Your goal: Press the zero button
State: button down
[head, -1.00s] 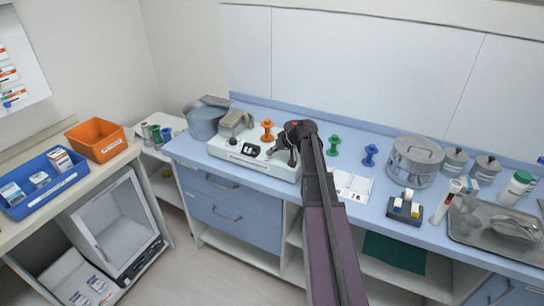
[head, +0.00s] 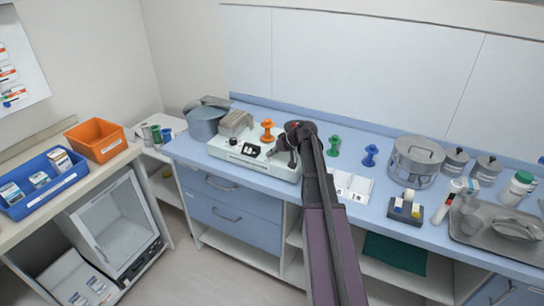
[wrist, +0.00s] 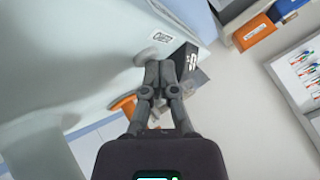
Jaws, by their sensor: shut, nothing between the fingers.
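A white console (head: 232,158) with a dark knob and a black panel stands on the blue counter. My gripper (head: 272,154) is over its right part, pointing down and left. In the wrist view my gripper (wrist: 160,66) has its two grey fingers together and empty. The fingertips are at a pale round button (wrist: 145,56) on the console top and partly cover it. I cannot tell whether they touch it. A small label (wrist: 161,37), too blurred to read surely, lies just beyond the button. A black block (wrist: 181,58) is right of the fingertips.
An orange spool (head: 267,131) stands behind the console; green (head: 334,146) and blue (head: 370,156) spools are to the right. A grey-blue pot (head: 205,123) is at the left. A steel canister (head: 415,163) and a tray (head: 470,237) occupy the right counter.

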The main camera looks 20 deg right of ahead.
aim_at(270, 160)
jog(key=shift+r, duration=0.1)
jog(key=shift+r+p, duration=0.8)
jog(key=shift+p, duration=0.05)
jog(key=shift+r+p, duration=2.5)
jog(key=shift+p, duration=0.05)
jog(key=shift+s+a+f, duration=0.15)
jog(key=shift+s+a, duration=0.15)
jog(key=shift+a, duration=0.1)
jog(key=s+a+f+g+h, duration=0.2)
jog(key=s+a+g+h, duration=0.1)
jog(key=s+a, duration=0.7)
jog(key=s+a+f+g+h, duration=0.3)
jog(key=s+a, duration=0.8)
jog(key=s, duration=0.4)
jog(key=shift+a+f+g, duration=0.2)
jog(key=shift+a+g, duration=0.05)
jog(key=shift+g, duration=0.05)
